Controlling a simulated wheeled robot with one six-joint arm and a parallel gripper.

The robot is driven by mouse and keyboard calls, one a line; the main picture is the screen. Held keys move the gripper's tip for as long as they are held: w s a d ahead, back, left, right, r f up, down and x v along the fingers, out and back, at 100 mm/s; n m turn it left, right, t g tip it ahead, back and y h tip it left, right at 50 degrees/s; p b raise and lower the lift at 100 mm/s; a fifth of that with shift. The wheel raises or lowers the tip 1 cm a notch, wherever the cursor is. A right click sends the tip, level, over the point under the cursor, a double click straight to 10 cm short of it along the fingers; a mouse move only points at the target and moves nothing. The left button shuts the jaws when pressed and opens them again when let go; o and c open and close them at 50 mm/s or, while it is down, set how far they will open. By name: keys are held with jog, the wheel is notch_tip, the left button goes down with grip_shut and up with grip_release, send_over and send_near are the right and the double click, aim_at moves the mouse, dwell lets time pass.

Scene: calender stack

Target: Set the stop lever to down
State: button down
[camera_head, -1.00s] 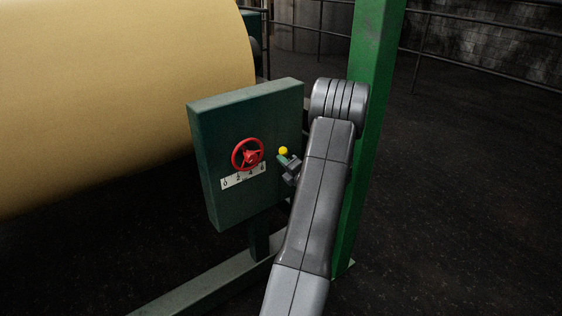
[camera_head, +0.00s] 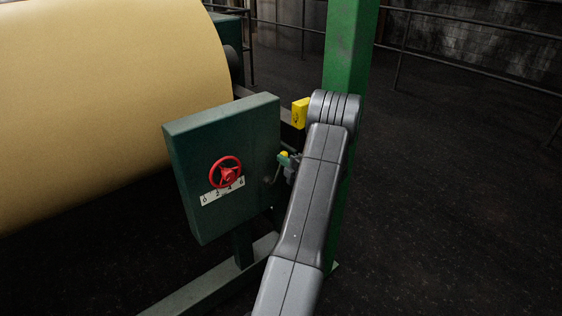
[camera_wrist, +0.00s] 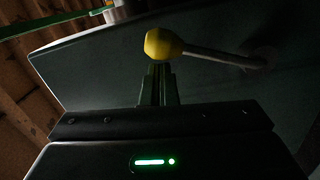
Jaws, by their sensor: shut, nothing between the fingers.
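The stop lever has a yellow knob (camera_head: 284,154) on a thin rod at the right side of the green control box (camera_head: 190,150). In the head view the knob is above the rod's base, leaning right, just past the box's right edge. In the wrist view the yellow knob (camera_wrist: 163,43) is near, and its grey rod (camera_wrist: 220,57) runs right to the dark panel. My gripper (camera_head: 286,163) is shut and empty, its fingertips right at the knob. The fingertips also show in the wrist view (camera_wrist: 155,72), just below the knob; I cannot tell whether they touch.
A red handwheel (camera_head: 226,172) and a numbered scale (camera_head: 222,191) are on the box front. A green post (camera_head: 350,50) stands close behind my arm. A yellow box (camera_head: 300,113) shows beside it. The large tan roll (camera_head: 100,100) is at left. Open floor lies right.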

jog(key=shift+w+d+f, duration=0.15)
jog(key=shift+w+d, duration=0.2)
jog(key=shift+d, duration=0.15)
dwell(0.3)
jog(key=s+d+r, duration=0.2)
jog(key=s+d, duration=0.1)
jog(key=s, duration=0.8)
jog(key=shift+r, duration=0.15)
jog(key=shift+d, duration=0.1)
